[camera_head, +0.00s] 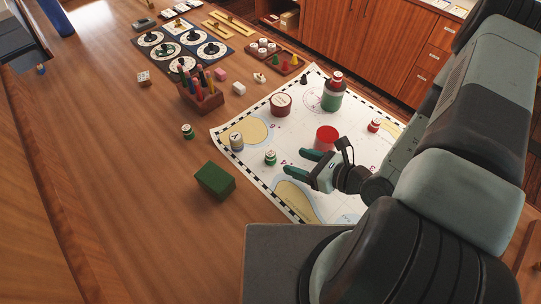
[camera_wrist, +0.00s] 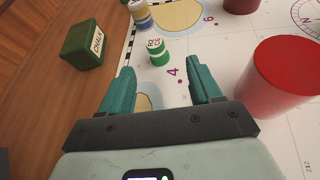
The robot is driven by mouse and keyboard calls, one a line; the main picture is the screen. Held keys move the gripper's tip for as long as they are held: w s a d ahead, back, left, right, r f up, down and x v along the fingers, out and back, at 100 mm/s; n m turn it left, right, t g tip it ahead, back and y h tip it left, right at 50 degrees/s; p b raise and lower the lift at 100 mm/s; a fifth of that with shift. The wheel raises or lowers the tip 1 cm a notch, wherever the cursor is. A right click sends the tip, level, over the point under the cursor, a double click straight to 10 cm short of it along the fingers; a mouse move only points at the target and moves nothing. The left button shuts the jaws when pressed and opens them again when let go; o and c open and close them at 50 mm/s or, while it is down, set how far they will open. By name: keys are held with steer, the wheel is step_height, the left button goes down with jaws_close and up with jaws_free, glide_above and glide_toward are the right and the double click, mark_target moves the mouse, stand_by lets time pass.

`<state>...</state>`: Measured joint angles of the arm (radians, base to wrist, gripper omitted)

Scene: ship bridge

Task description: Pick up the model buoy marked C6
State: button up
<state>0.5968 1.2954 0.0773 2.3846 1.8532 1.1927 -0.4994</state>
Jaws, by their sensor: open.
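A small green and white buoy (camera_head: 270,157) stands upright on the chart. In the wrist view this buoy (camera_wrist: 157,52) has small lettering on top that seems to include C6, but it is hard to read. My gripper (camera_head: 297,163) is open and empty, just right of the buoy in the head view. In the wrist view my gripper (camera_wrist: 161,70) has its two teal fingers apart, with the buoy beyond the fingertips and roughly between their lines. Another green and white buoy (camera_head: 188,131) stands on the bare table; its marking is unreadable.
A red cylinder (camera_head: 326,138) stands close to my gripper. A blue and yellow buoy (camera_head: 237,143) and a green chalk box (camera_head: 214,181) are near the buoy. A red and white buoy (camera_head: 375,125) is farther right. A pencil holder (camera_head: 203,103) stands behind.

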mark_target(275, 156)
steer(key=x, duration=0.8)
steer(key=shift+a+f, duration=0.1)
steer(key=shift+a, duration=0.25)
steer(key=c, duration=1.1)
